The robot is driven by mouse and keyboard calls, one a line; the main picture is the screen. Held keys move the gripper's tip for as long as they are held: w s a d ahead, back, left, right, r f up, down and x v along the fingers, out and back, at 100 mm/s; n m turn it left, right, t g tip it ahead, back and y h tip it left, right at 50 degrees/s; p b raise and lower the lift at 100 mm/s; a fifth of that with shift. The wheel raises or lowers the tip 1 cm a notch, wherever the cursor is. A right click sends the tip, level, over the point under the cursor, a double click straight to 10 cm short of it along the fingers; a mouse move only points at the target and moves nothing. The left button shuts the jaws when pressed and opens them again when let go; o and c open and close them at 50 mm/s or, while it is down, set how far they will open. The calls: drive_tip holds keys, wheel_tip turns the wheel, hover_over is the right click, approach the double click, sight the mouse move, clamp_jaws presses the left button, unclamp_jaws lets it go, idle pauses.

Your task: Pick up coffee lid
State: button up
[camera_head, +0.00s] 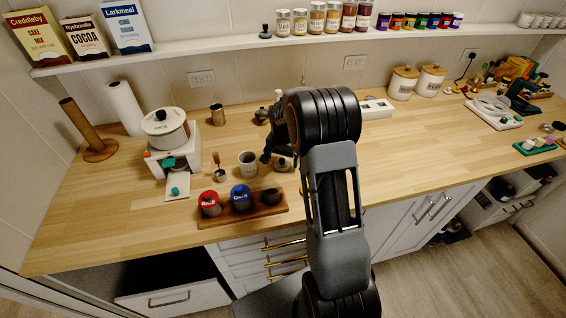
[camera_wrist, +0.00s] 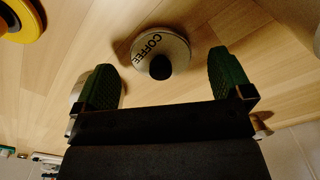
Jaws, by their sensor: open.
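The coffee lid (camera_wrist: 176,47) is a round pale disc with a dark knob and the word COFFEE. It lies on the wooden counter in the wrist view, just beyond and between my open fingers. My gripper (camera_wrist: 162,66) has its two green-padded fingers spread wide, one on each side of the lid, with nothing held. In the head view a small lid with a dark knob (camera_head: 283,164) sits on the counter, partly beside my dark gripper (camera_head: 268,156). My arm hides part of the counter there.
An open pale canister (camera_head: 248,162) stands left of the lid. A wooden tray (camera_head: 247,216) with red, blue and dark containers is in front. A white appliance (camera_head: 171,160) with a pot is at left. Two lidded canisters (camera_head: 402,84) stand at the back right.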

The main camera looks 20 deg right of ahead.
drive_tip(key=shift+f, duration=0.65)
drive_tip(key=c, duration=1)
drive_tip(key=shift+r, duration=0.1)
